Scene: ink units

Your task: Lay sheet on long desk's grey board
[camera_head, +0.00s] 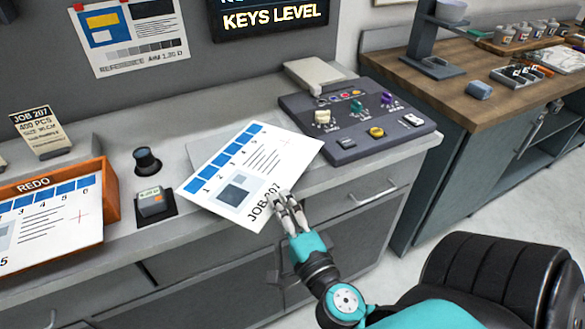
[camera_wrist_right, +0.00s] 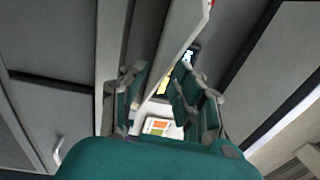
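The white sheet (camera_head: 235,172) has a row of blue squares and the words JOB 207. It lies slanted over the light grey board (camera_head: 203,152) on the long desk (camera_head: 108,248), covering most of the board. Its near corner reaches past the desk's front edge. My right gripper (camera_head: 287,208) is at that corner. In the right wrist view, the sheet (camera_wrist_right: 180,48) shows nearly edge-on between the parted fingers of the right gripper (camera_wrist_right: 160,82), with gaps beside it. Whether the sheet fully touches the board is hard to tell. My left gripper is not in view.
A dark control console (camera_head: 352,125) stands close to the sheet's right. A black knob (camera_head: 147,161) and a small device (camera_head: 154,203) stand to its left. An orange REDO tray (camera_head: 112,190) holds another printed sheet (camera_head: 45,225). A wooden-topped bench (camera_head: 450,88) is at the right.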

